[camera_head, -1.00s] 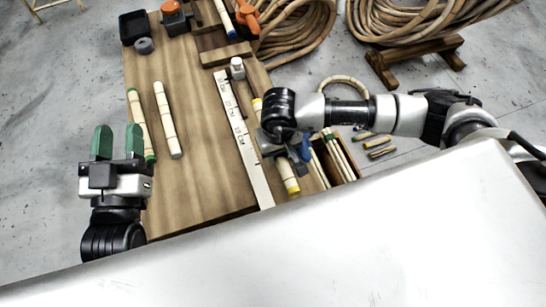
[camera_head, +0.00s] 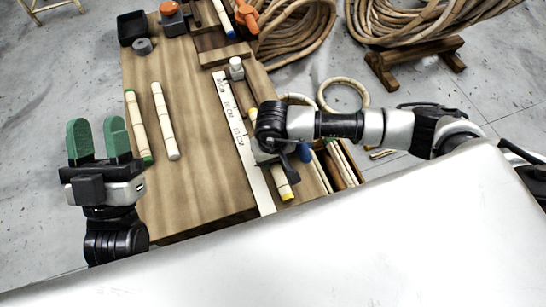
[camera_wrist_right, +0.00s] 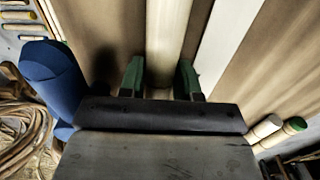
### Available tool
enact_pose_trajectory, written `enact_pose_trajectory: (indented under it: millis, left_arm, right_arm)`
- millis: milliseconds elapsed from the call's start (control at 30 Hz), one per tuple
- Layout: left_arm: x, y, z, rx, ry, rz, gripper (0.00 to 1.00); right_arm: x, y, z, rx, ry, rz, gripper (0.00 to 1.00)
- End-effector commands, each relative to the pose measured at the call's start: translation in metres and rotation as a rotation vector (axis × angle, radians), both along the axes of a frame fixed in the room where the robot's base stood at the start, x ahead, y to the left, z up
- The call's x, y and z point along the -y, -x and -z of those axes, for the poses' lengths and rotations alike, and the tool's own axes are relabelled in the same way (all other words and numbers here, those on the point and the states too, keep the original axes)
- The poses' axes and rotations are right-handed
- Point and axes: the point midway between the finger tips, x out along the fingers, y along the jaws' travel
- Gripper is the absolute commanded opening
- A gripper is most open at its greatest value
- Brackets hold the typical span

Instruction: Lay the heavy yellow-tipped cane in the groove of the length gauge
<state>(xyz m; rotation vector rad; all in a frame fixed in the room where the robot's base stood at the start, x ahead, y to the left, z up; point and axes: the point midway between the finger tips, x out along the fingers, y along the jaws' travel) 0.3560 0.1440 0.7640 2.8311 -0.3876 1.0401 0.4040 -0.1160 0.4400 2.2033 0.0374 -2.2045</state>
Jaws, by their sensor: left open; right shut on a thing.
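The yellow-tipped cane (camera_head: 282,180) shows in the head view just right of the length gauge (camera_head: 239,136), roughly parallel to it. My right gripper (camera_head: 276,157) is shut on it near its middle, which the wrist hides. In the right wrist view the pale cane (camera_wrist_right: 166,40) runs between the green fingers (camera_wrist_right: 160,78), and the white gauge strip (camera_wrist_right: 228,45) lies apart to its right. I cannot tell how high the cane is above the table. My left gripper (camera_head: 97,139) is open and empty over the table's left edge.
A green-tipped cane (camera_head: 138,125) and a white-tipped cane (camera_head: 165,120) lie on the table (camera_head: 200,185). Several canes stand in a box (camera_head: 340,165) at right. A black tray (camera_head: 132,28) and an orange-topped block (camera_head: 171,18) sit at the far left. Cane coils lie beyond.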

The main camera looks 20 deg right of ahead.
Motion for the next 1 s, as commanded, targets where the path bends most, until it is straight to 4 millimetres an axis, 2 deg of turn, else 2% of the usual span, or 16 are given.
enact_pose_trajectory:
  millis: [167,200,333,767,1000]
  left_arm:
    - [0.0,0.004,-0.003,0.041,0.012,0.003,0.43]
    - [0.0,0.004,-0.004,0.047,0.014,0.002,0.43]
    - [0.0,0.004,-0.005,0.047,0.014,0.002,0.43]
    - [0.0,0.0,-0.001,-0.005,0.0,0.001,0.43]
    - [0.0,-0.016,0.021,-0.223,-0.063,-0.011,0.43]
  right_arm:
    - [0.0,0.0,0.002,0.001,0.0,0.0,0.07]
    - [0.0,0.0,0.002,0.0,0.0,0.0,0.37]
    - [0.0,0.0,0.002,0.0,0.0,0.0,0.57]
    - [0.0,0.0,-0.001,-0.001,0.0,0.0,0.58]
    - [0.001,-0.001,-0.032,0.003,0.0,0.0,0.58]
